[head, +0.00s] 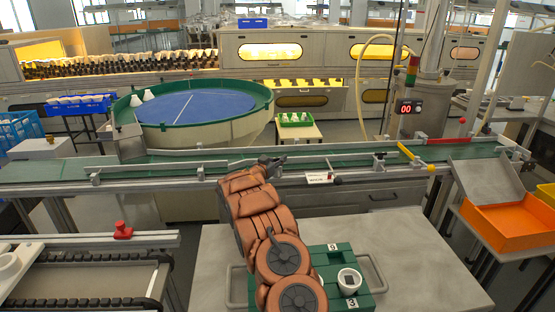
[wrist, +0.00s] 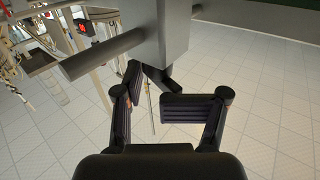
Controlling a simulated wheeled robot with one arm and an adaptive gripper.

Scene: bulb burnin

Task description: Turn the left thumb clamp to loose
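My gripper (head: 272,161) is at the guide rail above the green conveyor, left of the rail's middle. In the wrist view my gripper (wrist: 150,92) has its two dark fingers apart. A small dark lever (wrist: 158,79) under a grey block shows near the fingertips; it looks like the left thumb clamp. I cannot tell whether a finger touches it. In the head view my gripper mostly hides this clamp. Another clamp with a dark knob (head: 379,157) sits farther right on the rail.
The grey guide rail (head: 150,164) runs along the green conveyor (head: 50,172). A white label (head: 319,177) is on the conveyor front, right of my gripper. A green block (head: 335,258) with a white cup (head: 349,281) stands on the near table (head: 420,260). An orange tray (head: 510,228) is at right.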

